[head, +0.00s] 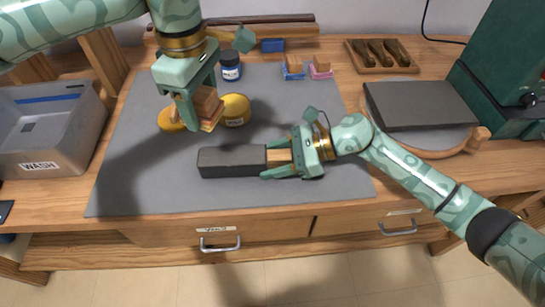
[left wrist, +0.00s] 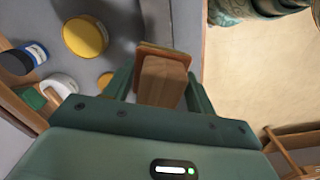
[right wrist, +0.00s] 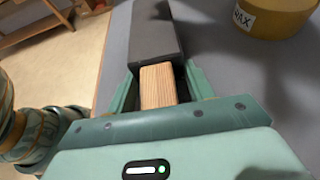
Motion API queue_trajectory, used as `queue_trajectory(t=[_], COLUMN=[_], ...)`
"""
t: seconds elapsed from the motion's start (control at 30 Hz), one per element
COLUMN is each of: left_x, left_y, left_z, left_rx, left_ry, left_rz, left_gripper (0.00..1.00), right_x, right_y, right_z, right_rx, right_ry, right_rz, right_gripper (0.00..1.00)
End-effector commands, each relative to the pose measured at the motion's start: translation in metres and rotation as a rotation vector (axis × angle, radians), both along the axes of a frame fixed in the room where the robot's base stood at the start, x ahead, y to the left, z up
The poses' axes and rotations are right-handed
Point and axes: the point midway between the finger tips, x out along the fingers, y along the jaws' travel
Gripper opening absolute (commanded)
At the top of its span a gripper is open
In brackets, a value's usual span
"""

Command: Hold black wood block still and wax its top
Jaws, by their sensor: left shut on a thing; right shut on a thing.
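The black wood block (head: 232,162) lies flat on the grey mat, with a bare light-wood end at its right. My right gripper (head: 278,160) is shut on that bare end; the right wrist view shows the wood between its fingers (right wrist: 158,90) and the black part (right wrist: 153,35) beyond. My left gripper (head: 200,112) is shut on a wooden-handled applicator (head: 207,104) with a tan pad, also in the left wrist view (left wrist: 163,80). It is raised, apart from the black block.
A grey WASH bin (head: 45,135) stands at the left. A blue-labelled jar (head: 230,66) and two small brushes or pads (head: 292,68) are at the back. A round board with a dark slab (head: 422,104) is at the right. The mat (head: 150,190) is clear in front.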

Motion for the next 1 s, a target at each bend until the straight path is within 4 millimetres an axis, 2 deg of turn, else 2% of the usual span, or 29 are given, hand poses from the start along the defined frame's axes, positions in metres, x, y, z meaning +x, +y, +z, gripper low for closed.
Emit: queue_trajectory(t=[0.4, 1.0], left_x=[0.000, -0.002], left_y=[-0.003, -0.056], left_z=[-0.002, -0.050], left_rx=[0.000, 0.000], left_ry=[0.001, 0.001], left_rz=[-0.001, -0.001], left_gripper=[0.37, 0.37], right_x=[0.000, 0.000], right_y=[0.000, 0.000], right_z=[-0.002, -0.003], right_rx=[0.001, -0.001], right_ry=[0.000, 0.001], right_rz=[0.000, 0.000], right_gripper=[0.25, 0.25])
